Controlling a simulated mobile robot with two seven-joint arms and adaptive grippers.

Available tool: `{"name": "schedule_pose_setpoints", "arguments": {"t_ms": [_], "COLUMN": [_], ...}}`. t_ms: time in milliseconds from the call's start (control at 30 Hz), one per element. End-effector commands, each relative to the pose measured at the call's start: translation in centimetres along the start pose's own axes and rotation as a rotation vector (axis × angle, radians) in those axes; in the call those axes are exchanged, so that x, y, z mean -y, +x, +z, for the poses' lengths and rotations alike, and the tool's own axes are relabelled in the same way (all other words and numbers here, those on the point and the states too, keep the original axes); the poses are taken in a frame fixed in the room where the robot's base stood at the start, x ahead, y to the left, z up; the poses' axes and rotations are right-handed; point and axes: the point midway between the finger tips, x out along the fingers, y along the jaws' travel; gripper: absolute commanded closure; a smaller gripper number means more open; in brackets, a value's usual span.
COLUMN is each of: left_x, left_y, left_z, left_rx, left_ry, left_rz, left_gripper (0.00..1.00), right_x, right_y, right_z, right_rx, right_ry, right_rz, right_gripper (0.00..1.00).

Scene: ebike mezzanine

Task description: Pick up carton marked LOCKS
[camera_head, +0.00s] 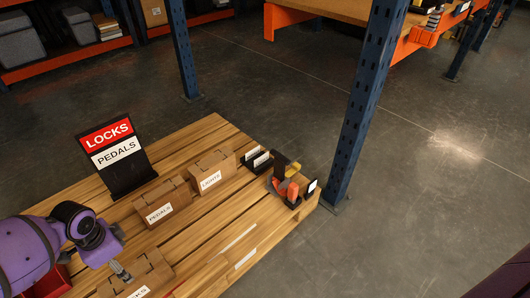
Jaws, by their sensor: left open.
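A brown cardboard carton (153,274) stands on the wooden table at the bottom left. The end of its white label reads "KS"; the rest is cut off by the picture's lower edge. My left gripper (121,271) comes in from the left at the carton's left side. It is open, with one metallic finger showing over the carton's top; its other finger is hard to make out. I cannot tell whether it touches the carton. A sign (115,150) behind reads LOCKS on red and PEDALS on white. My right gripper is not in view.
Cartons marked PEDALS (161,203) and LIGHTS (212,173) stand behind the carton. Small black holders and an orange-and-black tool (286,182) sit at the table's right end. A blue post (359,105) rises beside that end. The front planks are mostly clear.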

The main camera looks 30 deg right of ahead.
Motion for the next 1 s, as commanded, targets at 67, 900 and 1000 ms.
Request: {"name": "schedule_pose_setpoints", "arguments": {"t_ms": [67,900,1000], "left_x": [-0.7,-1.0,-1.0], "left_y": [-0.2,7.5,7.5], "left_z": [0.2,0.0,0.0], "left_rx": [0.011,0.014,0.014], "left_ry": [0.014,0.037,0.037], "left_rz": [0.039,0.039,0.039], "left_gripper": [0.22,0.22,0.24], "right_x": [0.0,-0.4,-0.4], "right_y": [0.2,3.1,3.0], "right_z": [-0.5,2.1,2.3], "right_rx": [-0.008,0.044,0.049], "right_ry": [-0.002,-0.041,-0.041], "right_rz": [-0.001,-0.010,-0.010], "right_gripper": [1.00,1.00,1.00]}}
